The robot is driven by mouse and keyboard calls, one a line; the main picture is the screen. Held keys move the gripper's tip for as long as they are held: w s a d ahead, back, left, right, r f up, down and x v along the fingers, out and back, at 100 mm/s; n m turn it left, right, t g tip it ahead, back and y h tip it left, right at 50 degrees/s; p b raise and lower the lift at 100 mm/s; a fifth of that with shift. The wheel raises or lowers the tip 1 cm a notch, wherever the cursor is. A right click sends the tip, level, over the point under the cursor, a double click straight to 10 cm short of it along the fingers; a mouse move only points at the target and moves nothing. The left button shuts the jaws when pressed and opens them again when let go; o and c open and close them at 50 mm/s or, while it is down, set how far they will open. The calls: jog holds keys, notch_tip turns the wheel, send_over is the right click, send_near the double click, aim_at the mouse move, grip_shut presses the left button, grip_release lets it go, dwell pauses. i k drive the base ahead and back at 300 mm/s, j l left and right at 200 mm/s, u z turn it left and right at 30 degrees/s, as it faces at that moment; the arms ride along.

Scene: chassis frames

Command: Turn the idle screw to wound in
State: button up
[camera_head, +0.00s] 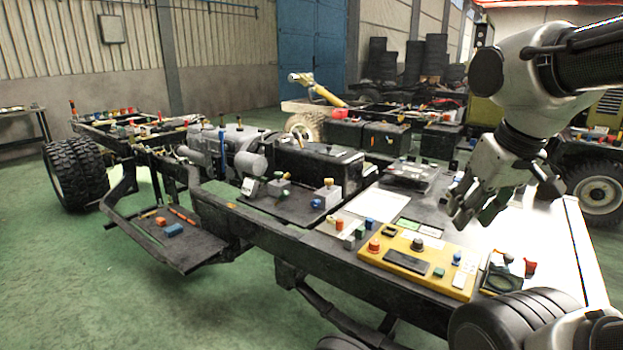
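My gripper (476,214) hangs at the right of the head view, above the pale sheet at the near end of the chassis. Its fingers point down and look spread, with nothing seen between them. My gripper touches none of these controls.
A dark plate (293,206) with coloured knobs lies farther along the chassis. A dark side tray (172,247) holds small blue and orange parts. Green floor (60,270) is open at left.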

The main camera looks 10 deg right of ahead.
aim_at(328, 182)
jog(key=i+j+u, duration=0.2)
jog(key=u, duration=0.15)
jog(key=i+j+u, duration=0.2)
jog(key=u, duration=0.15)
jog(key=i+j+u, duration=0.1)
jog(key=i+u, duration=0.35)
jog(key=i, duration=0.65)
jog(key=i+j+z, duration=0.1)
jog(key=i+z, duration=0.2)
jog(key=z, duration=0.15)
jog(key=i+j+z, duration=0.2)
jog(key=z, duration=0.3)
jog(key=i+j+z, duration=0.55)
jog(key=j+z, duration=0.15)
jog(key=z, duration=0.25)
